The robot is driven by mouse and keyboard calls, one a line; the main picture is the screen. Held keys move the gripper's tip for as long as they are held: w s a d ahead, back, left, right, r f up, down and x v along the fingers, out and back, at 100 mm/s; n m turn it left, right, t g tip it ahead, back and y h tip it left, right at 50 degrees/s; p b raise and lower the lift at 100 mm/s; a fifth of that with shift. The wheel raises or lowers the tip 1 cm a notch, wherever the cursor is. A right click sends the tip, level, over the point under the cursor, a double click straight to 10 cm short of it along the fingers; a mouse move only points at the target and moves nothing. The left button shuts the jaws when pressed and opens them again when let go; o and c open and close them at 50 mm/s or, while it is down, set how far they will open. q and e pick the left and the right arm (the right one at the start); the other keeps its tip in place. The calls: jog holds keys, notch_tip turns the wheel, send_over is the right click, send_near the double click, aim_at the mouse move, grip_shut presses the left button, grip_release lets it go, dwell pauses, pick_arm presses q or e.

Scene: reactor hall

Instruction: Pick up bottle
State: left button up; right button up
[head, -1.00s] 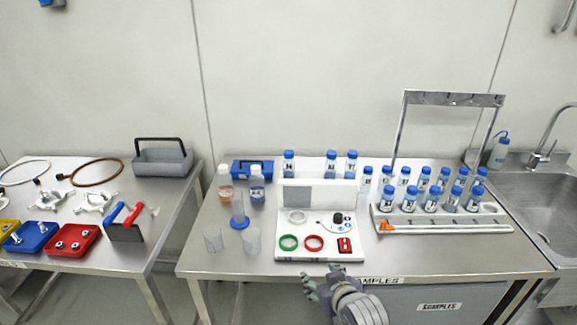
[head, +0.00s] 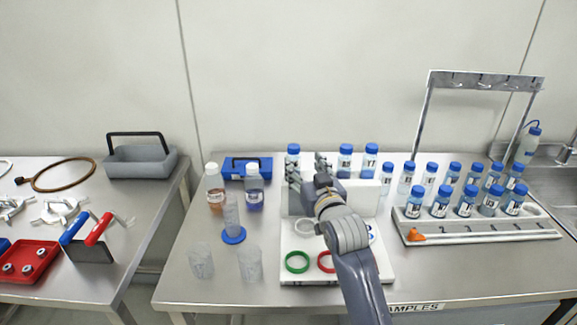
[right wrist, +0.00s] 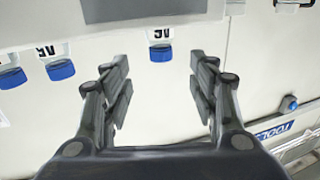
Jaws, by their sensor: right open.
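Blue-capped sample bottles with white labels stand on the steel bench. A bottle at the back (head: 292,151) is partly hidden by my right gripper (head: 308,168). In the right wrist view a bottle cap (right wrist: 160,53) shows beyond and between the fingertips of my right gripper (right wrist: 160,72), not touching them. Two more back bottles, one (head: 345,155) and another (head: 370,158), stand to the right; their caps show at left in the wrist view. My right gripper is open and empty, above the white station (head: 340,278). My left gripper is not in view.
A numbered white rack (head: 480,232) of bottles stands right under a metal frame (head: 484,80). Left are a blue toolbox (head: 247,167), two reagent bottles, a cylinder (head: 232,222) and clear beakers (head: 201,262). A gap separates the left table.

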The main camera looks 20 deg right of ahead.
aim_at(295, 150)
jog(key=shift+w+r, duration=0.2)
jog(key=shift+w, duration=0.3)
jog(key=shift+w+r, duration=0.2)
jog(key=shift+r, duration=0.05)
jog(key=w+p, duration=0.1)
jog(key=w, duration=0.2)
jog(key=shift+f, duration=0.15)
jog(key=shift+w+r+p, duration=0.2)
jog(key=shift+w+p, duration=0.1)
jog(key=shift+w, duration=0.45)
jog(key=w, duration=0.3)
jog(key=shift+f+p, duration=0.25)
jog(key=shift+p, duration=0.1)
jog(key=shift+w, duration=0.35)
jog(key=shift+c, duration=0.3)
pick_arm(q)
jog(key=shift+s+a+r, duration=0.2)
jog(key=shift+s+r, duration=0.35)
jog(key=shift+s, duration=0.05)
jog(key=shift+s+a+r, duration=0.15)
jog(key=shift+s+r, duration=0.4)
pick_arm(e)
jog(key=c, duration=1.1)
